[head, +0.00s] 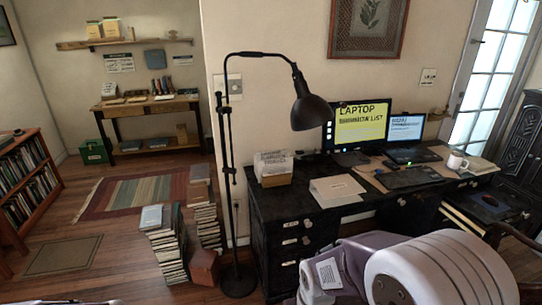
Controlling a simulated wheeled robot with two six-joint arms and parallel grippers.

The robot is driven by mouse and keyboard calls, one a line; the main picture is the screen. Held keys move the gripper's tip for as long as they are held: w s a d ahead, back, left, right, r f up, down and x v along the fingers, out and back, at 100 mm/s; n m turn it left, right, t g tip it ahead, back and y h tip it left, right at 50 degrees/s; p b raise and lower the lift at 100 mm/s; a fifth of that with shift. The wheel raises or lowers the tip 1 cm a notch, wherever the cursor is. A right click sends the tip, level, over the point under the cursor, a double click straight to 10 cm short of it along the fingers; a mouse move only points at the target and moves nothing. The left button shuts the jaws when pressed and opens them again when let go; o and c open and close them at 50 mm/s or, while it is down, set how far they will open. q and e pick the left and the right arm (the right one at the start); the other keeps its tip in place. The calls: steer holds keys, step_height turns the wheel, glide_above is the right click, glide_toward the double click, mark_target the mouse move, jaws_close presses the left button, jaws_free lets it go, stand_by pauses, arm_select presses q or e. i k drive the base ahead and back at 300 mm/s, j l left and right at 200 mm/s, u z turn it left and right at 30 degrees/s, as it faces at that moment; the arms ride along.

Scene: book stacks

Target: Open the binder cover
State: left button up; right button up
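A flat cream binder (338,191) with a small label lies on the dark desk (290,205), near its front edge. Its cover appears shut, though it is small in the head view. Large white and lilac links of my own arm fill the lower right and stand in front of part of the desk. Neither of my grippers shows in this view.
A black floor lamp (231,180) stands left of the desk, its shade over the desktop. A file box (273,168), monitor (362,125), laptop (405,135) and mug (457,161) share the desk. Book stacks (168,245) stand on the floor at left.

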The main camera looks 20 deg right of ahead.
mark_target(339, 185)
steer(key=z, duration=1.25)
